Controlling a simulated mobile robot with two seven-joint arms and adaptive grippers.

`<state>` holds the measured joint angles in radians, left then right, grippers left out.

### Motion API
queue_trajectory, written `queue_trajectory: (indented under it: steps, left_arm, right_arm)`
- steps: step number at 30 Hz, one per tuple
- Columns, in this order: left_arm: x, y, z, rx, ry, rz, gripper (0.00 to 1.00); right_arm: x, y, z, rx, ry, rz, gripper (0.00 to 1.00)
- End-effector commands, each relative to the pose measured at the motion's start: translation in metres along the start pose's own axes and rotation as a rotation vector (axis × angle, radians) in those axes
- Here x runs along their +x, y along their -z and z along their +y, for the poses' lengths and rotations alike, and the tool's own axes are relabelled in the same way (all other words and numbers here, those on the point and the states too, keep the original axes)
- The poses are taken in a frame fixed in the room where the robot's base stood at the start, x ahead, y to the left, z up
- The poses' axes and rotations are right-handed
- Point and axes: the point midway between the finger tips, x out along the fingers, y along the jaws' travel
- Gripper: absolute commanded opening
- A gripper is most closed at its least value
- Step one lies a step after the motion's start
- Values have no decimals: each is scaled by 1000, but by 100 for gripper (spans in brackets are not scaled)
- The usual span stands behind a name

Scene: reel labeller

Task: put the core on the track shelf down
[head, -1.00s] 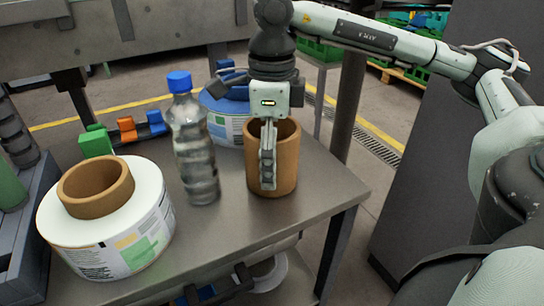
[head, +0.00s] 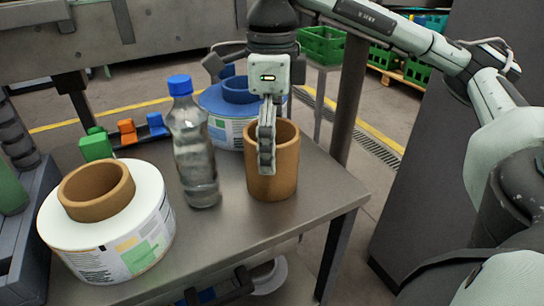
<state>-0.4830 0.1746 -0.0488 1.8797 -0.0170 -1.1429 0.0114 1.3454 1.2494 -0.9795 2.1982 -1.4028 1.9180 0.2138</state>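The core (head: 285,175), a brown cardboard ring, stands upright on the grey metal shelf top (head: 325,190), near its right edge. My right gripper (head: 266,160) points down at the core from above. One finger hangs in front of the core's rim and upper left wall. The other finger is hidden, so I cannot see how far apart they are or whether they touch the core. My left gripper is not in view.
A clear bottle with a blue cap (head: 193,145) stands just left of the core. A white label reel (head: 65,230) with a brown core is at the left. A blue reel (head: 215,100) is behind. Small coloured clips (head: 127,131) lie at the back left.

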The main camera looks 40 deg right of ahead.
Motion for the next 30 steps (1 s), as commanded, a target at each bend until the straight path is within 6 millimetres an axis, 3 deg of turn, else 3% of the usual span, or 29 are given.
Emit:
queue_trajectory:
  steps: [3,9,30]
  left_arm:
    - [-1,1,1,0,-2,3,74]
    - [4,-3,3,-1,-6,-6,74]
    - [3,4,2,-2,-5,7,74]
  right_arm:
    - [-20,-1,0,-1,1,-2,98]
    - [-36,0,0,-2,0,-1,98]
    - [-36,0,0,0,0,1,98]
